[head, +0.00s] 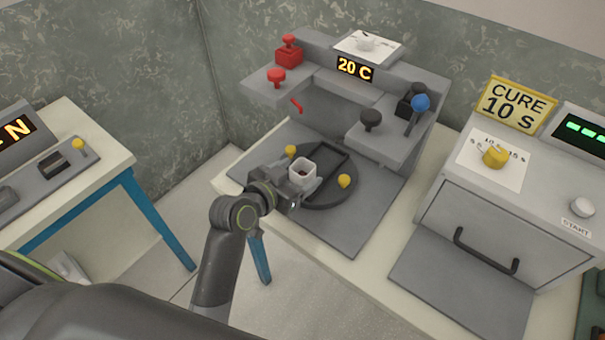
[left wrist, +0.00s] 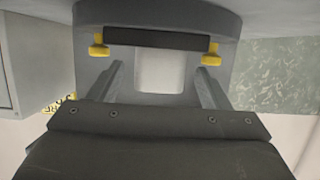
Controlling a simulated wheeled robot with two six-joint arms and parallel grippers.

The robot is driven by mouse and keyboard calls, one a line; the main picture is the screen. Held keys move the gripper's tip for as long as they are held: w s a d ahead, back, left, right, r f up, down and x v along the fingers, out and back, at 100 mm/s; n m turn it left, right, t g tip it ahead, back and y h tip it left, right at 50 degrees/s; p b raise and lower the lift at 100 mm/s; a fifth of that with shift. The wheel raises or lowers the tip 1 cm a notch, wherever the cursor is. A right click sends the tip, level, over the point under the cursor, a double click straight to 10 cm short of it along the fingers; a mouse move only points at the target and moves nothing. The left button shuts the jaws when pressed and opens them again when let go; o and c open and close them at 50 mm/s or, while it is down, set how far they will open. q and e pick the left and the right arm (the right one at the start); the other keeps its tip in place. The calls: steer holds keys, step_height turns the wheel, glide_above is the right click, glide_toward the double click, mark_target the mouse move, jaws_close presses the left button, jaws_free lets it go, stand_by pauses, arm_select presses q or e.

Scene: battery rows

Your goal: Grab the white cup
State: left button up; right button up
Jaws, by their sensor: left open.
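The white cup (head: 302,173) is small and square-looking, open at the top, with something dark reddish inside. It stands by the round dark plate of the grey machine on the middle table. My left gripper (head: 297,184) is at the cup, reaching in from the front left. In the left wrist view the white cup (left wrist: 160,72) lies between the two spread fingers, with a gap on each side. The gripper is open, and I see no finger touching the cup. The lower part of the cup is partly hidden by the gripper in the head view. My right gripper is not in view.
Yellow knobs (head: 344,181) flank the cup on the round plate (head: 318,201). The grey machine (head: 430,92) overhangs behind, with red knobs (head: 276,76) and a "20 C" display (head: 355,69). A "CURE 10 S" oven (head: 500,220) stands right. Another table (head: 95,185) is left.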

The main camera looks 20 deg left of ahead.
mark_target(308, 167)
arm_select(q)
steer(key=x, duration=0.4)
steer(key=shift+w+r, duration=0.1)
steer(key=c, duration=1.1)
